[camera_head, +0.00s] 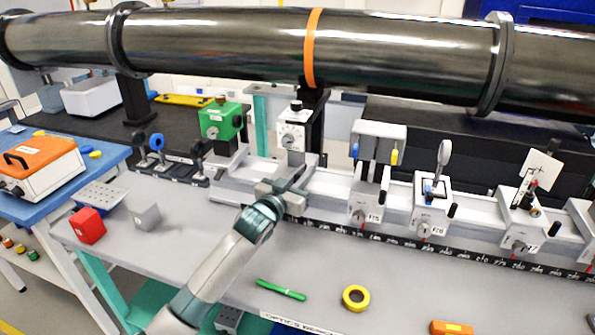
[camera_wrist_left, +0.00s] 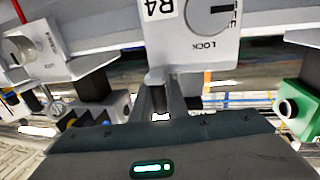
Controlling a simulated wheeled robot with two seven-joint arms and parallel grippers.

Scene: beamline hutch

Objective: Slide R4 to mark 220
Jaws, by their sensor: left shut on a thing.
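The carriage R4 (camera_head: 291,136) is a white block with a round dial and a black knob on top, on the rail (camera_head: 330,186) left of the other carriages. In the left wrist view its white block (camera_wrist_left: 205,50) shows the R4 label and a LOCK dial, upside down. My left gripper (camera_head: 283,195) is at the front of the rail, below R4's dial block, shut on R4's lower front part. The fingers (camera_wrist_left: 160,98) show just below the block in the wrist view. The number scale (camera_head: 400,238) runs along the rail's front; mark 220 is too small to read surely. My right gripper is out of view.
Several carriages, including one with a lens (camera_head: 432,195), stand right of R4. A green box (camera_head: 221,121) is behind left. A dark beam pipe (camera_head: 220,45) hangs above. A green pen (camera_head: 281,290) and yellow tape roll (camera_head: 356,298) lie on the bench front.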

